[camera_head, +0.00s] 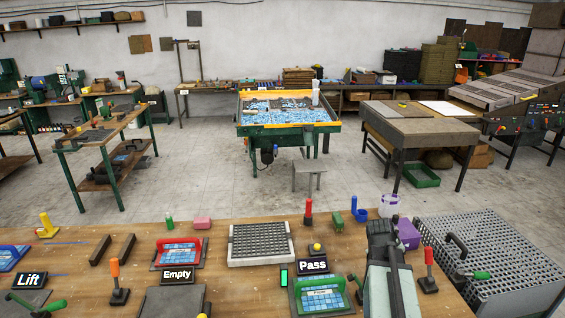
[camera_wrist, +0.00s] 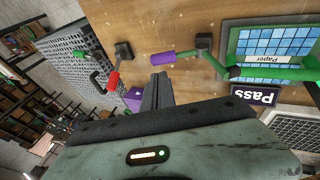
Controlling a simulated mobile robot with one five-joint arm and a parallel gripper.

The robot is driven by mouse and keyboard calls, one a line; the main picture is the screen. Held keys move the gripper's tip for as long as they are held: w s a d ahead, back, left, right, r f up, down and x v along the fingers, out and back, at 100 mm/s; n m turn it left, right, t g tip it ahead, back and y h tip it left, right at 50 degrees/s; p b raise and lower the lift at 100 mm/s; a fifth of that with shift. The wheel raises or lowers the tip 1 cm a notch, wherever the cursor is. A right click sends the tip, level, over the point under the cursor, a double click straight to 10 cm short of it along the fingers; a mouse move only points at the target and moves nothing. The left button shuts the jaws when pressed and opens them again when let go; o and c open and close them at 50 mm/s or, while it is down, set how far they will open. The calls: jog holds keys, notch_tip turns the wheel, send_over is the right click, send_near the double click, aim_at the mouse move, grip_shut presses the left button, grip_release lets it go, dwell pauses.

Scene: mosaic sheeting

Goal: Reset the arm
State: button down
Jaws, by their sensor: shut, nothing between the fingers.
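My arm (camera_head: 388,275) reaches out over the right part of the wooden bench in the head view. My gripper (camera_wrist: 158,92) shows in the wrist view with its dark fingers together and nothing between them. The fingers point over bare bench top, below a purple-handled lever (camera_wrist: 163,58) and right of a red-handled lever (camera_wrist: 113,78). I cannot tell how high they are above the wood. In the head view the gripper's tips are not clearly seen.
A green-handled tile frame (camera_head: 320,295) by the Pass sign (camera_head: 313,266) lies left of my arm. A purple box (camera_head: 407,235), a red lever (camera_head: 428,262) and a perforated metal crate (camera_head: 495,260) lie right. A white grid tray (camera_head: 260,243) sits mid-bench.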

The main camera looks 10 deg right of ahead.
jog(key=s+a+f+g+y+b, duration=0.1)
jog(key=a+f+b, duration=0.3)
jog(key=a, duration=0.6)
jog(key=s+a+f+y+b, duration=0.1)
jog(key=a+f+b, duration=0.4)
jog(key=a, duration=0.6)
jog(key=s+a+f+g+y+b, duration=0.1)
jog(key=s+a+f+y+b, duration=0.1)
jog(key=a+f, duration=0.6)
jog(key=shift+a+f+g+y+b, duration=0.15)
jog(key=shift+a+y+b, duration=0.1)
jog(key=shift+a+b, duration=0.45)
jog(key=shift+a+f+g+y+b, duration=0.15)
jog(key=shift+a+y+b, duration=0.1)
jog(key=shift+a+b, duration=0.4)
jog(key=shift+s+a+r, duration=0.1)
jog(key=shift+s+a, duration=0.05)
jog(key=shift+r, duration=0.1)
